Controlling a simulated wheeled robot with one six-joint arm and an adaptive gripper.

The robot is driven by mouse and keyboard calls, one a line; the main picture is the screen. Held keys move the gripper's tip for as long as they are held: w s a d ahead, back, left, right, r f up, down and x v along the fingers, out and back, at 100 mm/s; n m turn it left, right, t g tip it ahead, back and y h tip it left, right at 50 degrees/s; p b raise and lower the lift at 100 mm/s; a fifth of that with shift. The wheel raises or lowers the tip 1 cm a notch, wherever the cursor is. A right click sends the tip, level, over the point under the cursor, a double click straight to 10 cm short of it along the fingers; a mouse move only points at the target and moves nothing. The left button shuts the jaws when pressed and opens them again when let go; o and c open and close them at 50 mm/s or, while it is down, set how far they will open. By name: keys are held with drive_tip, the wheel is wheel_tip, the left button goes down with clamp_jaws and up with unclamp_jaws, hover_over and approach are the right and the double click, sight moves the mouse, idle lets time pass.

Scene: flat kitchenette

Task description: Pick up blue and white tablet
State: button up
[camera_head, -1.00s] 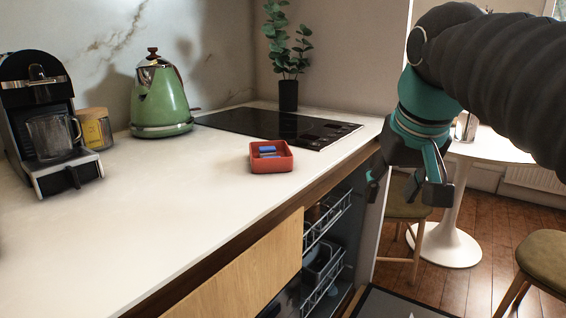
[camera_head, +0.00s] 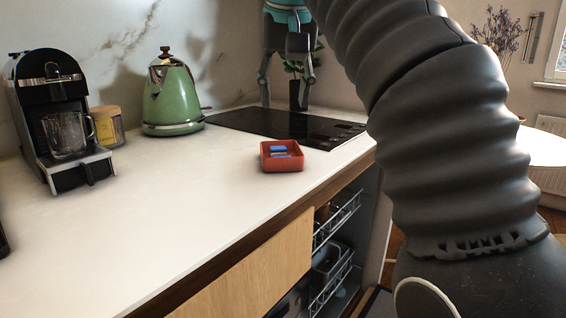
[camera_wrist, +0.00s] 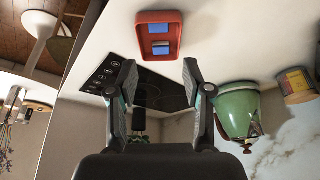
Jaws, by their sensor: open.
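A small red tray (camera_head: 269,165) stands on the white counter in front of the cooktop. Inside it lie two small blue and white tablets (camera_head: 278,148), one behind the other. The wrist view shows the red tray (camera_wrist: 176,17) ahead of the fingertips, with a blue piece (camera_wrist: 158,28) and another blue and white piece (camera_wrist: 161,48) in it. My gripper (camera_head: 288,92) hangs above the back of the cooktop, behind and above the tray. Its fingers are spread and empty, as the wrist view also shows (camera_wrist: 158,75). It touches nothing that I can see.
A black cooktop (camera_head: 262,121) lies behind the tray. A green kettle (camera_head: 171,100), a jar (camera_head: 107,127) and a coffee machine (camera_head: 50,95) stand at the left. A potted plant (camera_head: 298,92) stands behind the gripper. The front left counter is clear; below, a rack stands open.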

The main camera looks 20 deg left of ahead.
drive_tip(key=b+x, duration=0.1)
drive_tip(key=x, duration=0.6)
drive_tip(key=shift+w+f, duration=0.15)
drive_tip(key=shift+f, duration=0.25)
drive_tip(key=shift+b+x, duration=1)
drive_tip(key=shift+x, duration=1.65)
drive_tip(key=shift+d+f, duration=0.1)
drive_tip(key=c, duration=0.6)
